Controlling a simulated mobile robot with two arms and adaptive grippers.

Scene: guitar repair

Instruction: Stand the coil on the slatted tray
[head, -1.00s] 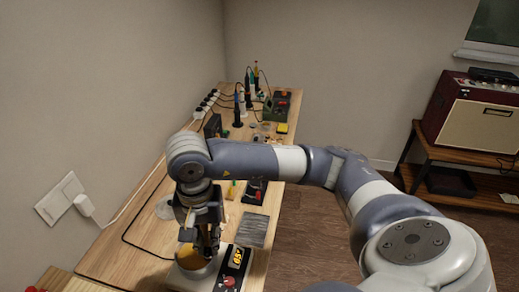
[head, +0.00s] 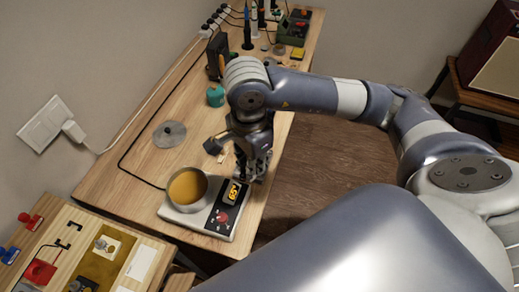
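My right gripper (head: 252,166) comes in from the right and points down beside the wax pot (head: 187,188), near the table's right edge. Its fingers are dark and small here, and I cannot tell whether they are open or shut. I cannot make out a coil at or between them. I cannot make out the slatted tray; the gripper and wrist cover part of the table there. The pot holds amber liquid and stands on a heater with a lit display (head: 232,194). My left gripper is not in view.
A grey disc (head: 170,134) lies on the wooden table behind the pot. A teal bottle (head: 215,97) stands farther back. A wooden board with parts (head: 100,247) is at the lower left. Bare table (head: 118,188) lies left of the heater.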

